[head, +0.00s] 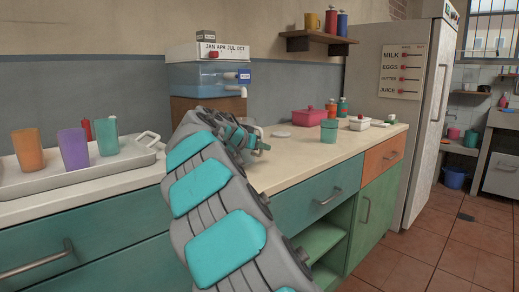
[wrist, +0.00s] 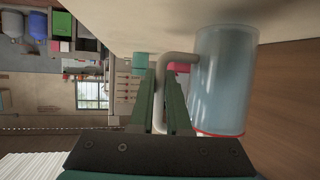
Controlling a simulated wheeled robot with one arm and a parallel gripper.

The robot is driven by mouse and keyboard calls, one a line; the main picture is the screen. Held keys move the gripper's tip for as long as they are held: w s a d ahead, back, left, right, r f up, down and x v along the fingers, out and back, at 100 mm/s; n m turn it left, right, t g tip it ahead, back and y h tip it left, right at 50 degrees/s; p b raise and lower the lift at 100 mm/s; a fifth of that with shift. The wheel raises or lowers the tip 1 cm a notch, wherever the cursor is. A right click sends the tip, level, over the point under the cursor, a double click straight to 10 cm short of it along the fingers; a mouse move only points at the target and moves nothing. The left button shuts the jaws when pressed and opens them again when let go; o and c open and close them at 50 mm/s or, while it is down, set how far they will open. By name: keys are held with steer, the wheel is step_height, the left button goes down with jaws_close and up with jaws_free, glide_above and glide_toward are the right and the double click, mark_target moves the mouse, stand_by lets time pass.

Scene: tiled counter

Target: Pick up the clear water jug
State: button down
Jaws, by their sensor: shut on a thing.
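The clear water jug (wrist: 222,80) is a see-through bluish cylinder with a red rim, on the right of the wrist view. Its pale curved handle (wrist: 178,58) reaches between the fingers of my gripper (wrist: 161,80), which is shut on it. The jug's body is beside the fingers. I cannot tell whether its base touches the counter. In the head view my gripper (head: 256,144) is over the counter in front of a brown box, partly behind my arm. The jug cannot be made out there.
A water dispenser (head: 205,78) stands on the brown box (head: 208,104). A tray (head: 60,180) with orange, purple and teal cups is at left. A teal cup (head: 329,131), pink container (head: 309,117) and white container (head: 360,123) stand to the right on the counter (head: 290,155).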

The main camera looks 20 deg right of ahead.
mark_target(262, 136)
steer(key=shift+r, duration=1.45)
steer(key=shift+s+r, duration=0.1)
steer(key=shift+s, duration=0.15)
steer(key=s+r+b, duration=0.1)
steer(key=s+b, duration=0.1)
steer(key=s, duration=1.3)
steer(key=shift+s+r, duration=0.2)
steer(key=shift+s, duration=0.05)
